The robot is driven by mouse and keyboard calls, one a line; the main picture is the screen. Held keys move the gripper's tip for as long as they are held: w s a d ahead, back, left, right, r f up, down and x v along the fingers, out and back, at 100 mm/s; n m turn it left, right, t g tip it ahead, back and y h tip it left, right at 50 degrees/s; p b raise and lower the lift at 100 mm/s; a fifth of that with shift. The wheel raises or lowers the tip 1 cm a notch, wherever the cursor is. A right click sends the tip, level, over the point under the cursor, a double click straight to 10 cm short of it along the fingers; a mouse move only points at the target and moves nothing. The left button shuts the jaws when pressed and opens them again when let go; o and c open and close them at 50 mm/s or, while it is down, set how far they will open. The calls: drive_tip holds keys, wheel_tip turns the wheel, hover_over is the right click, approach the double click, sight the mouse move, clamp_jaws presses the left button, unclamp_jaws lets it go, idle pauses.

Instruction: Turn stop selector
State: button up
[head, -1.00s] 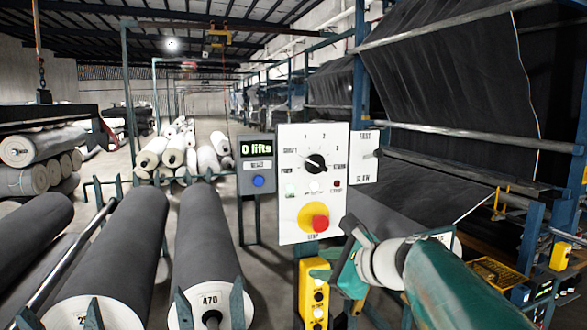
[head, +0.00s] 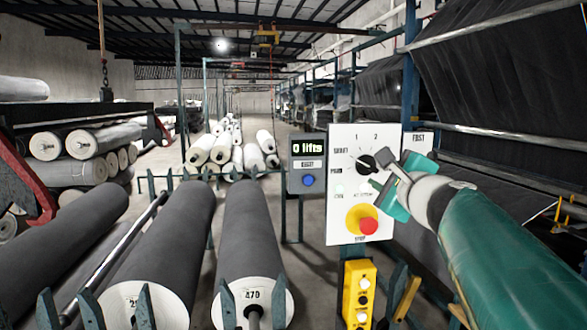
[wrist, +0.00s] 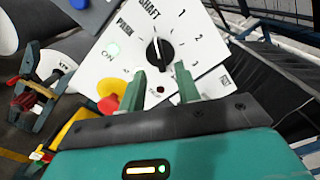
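The black selector knob (head: 366,162) sits on a white control panel (head: 343,215), with printed positions around it. My gripper (head: 388,183) is in front of the panel, at the knob's lower right, and hides part of the panel. In the wrist view my gripper (wrist: 160,70) is open, its two green fingers apart just below the knob with nothing between them. I cannot tell whether a finger touches the panel.
A red stop button (head: 369,225) on a yellow disc sits below the knob. A grey counter box (head: 308,163) reading "0 lifts" with a blue button is left of the panel. A yellow button box (head: 359,292) stands below. Large grey rolls (head: 250,225) lie at left.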

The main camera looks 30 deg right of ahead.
sight(371, 168)
drive_tip(key=x, duration=0.4)
clamp_jaws()
drive_tip(key=shift+n, duration=0.3)
drive_tip(key=n, duration=0.7)
idle(0.4)
drive_tip(key=shift+n, duration=0.3)
